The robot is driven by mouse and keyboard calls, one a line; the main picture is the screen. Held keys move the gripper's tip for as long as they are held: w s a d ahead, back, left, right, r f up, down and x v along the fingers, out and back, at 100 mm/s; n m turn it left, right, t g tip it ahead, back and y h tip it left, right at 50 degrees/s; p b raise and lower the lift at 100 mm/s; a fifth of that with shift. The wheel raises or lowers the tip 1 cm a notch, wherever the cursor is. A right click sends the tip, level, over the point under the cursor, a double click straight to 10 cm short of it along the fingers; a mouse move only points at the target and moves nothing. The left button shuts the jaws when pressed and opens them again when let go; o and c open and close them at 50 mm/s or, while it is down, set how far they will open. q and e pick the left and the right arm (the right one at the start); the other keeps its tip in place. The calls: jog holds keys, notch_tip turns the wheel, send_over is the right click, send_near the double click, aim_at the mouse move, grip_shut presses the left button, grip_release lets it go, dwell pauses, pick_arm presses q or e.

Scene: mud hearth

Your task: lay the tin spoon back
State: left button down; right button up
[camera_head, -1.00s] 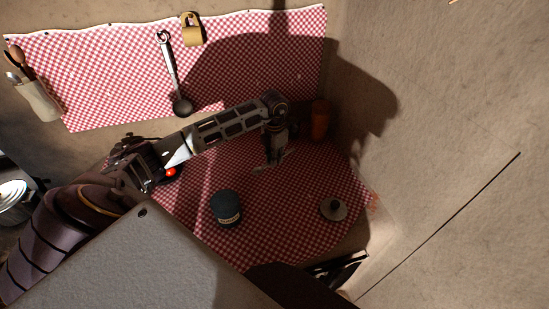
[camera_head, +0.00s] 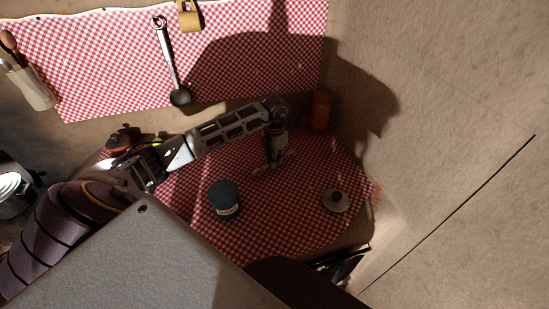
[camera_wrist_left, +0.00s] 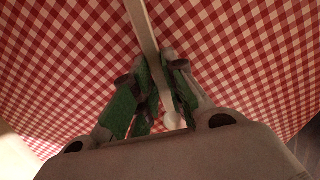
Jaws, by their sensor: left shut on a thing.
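My left gripper (camera_head: 272,167) hangs at the end of the forearm, low over the checked cloth, to the right of a dark labelled tin. In the left wrist view its green-padded fingers (camera_wrist_left: 158,88) are shut on the tin spoon (camera_wrist_left: 143,28), a pale, slim piece that runs from the top edge down between the fingers. A rounded pale end shows below them. In the head view the spoon is too small to make out clearly at the fingertips. My right gripper does not show.
The dark tin (camera_head: 224,202) stands on the red checked cloth (camera_head: 240,239). A knobbed lid (camera_head: 337,203) lies to the right. An orange-brown jar (camera_head: 321,111) stands at the back by the wall. A ladle (camera_head: 172,65) hangs on the back cloth. Clear cloth lies between tin and lid.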

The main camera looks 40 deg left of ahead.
pick_arm(q)
jog(key=shift+f, duration=0.55)
jog(key=shift+f+b, duration=0.6)
jog(key=shift+f, duration=0.05)
dwell(0.6)
jog(key=c, duration=1.4)
grip_release()
jog(key=shift+r, duration=0.1)
jog(key=shift+r, duration=5.95)
